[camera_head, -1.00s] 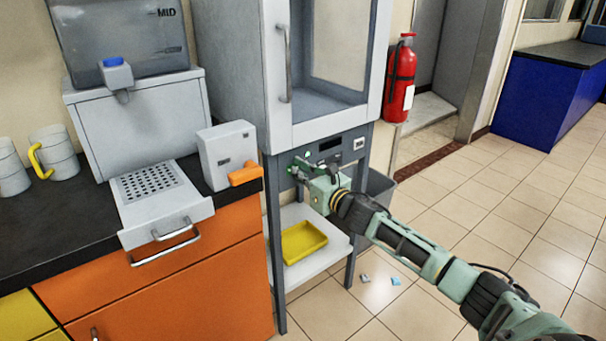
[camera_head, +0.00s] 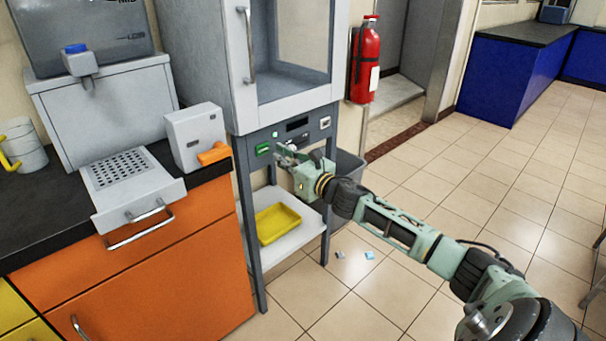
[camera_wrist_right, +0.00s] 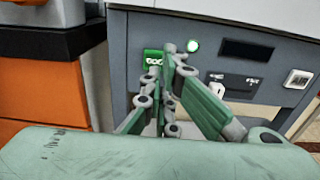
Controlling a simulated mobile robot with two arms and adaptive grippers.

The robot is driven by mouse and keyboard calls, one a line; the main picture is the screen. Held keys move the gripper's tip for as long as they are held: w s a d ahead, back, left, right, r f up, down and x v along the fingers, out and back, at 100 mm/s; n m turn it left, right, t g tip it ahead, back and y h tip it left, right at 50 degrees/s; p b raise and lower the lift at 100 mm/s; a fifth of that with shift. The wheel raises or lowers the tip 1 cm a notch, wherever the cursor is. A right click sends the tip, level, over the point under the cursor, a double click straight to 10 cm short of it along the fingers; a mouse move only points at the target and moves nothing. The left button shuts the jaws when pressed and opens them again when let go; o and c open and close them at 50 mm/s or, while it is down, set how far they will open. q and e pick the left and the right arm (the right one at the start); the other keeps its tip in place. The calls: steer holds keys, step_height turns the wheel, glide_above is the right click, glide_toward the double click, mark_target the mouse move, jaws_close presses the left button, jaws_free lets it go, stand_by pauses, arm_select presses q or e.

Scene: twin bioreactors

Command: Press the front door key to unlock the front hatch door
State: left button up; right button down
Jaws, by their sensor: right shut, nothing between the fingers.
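The hatch cabinet (camera_head: 243,98) stands on a grey frame, its front door with a vertical handle (camera_head: 249,47) shut. On the panel below the door is a green key (camera_head: 263,149), which also shows in the wrist view (camera_wrist_right: 153,58). I cannot read which key is the front door's. My right gripper (camera_head: 283,149) is shut and empty, its tips just right of the green key; in the wrist view the fingertips (camera_wrist_right: 172,52) partly overlap the key's right edge. Contact cannot be told. My left gripper is not in view.
A yellow tray (camera_head: 279,224) lies on the shelf below. An orange counter (camera_head: 170,270) stands left; a fire extinguisher (camera_head: 366,60) hangs right. Open floor lies to the right.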

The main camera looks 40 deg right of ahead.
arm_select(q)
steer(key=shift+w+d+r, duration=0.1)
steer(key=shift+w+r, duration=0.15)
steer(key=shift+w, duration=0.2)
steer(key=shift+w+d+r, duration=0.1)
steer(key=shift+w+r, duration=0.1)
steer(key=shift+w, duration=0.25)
arm_select(e)
steer(key=s, duration=0.7)
steer(key=shift+s+d+f, duration=0.2)
steer(key=shift+s+d, duration=0.15)
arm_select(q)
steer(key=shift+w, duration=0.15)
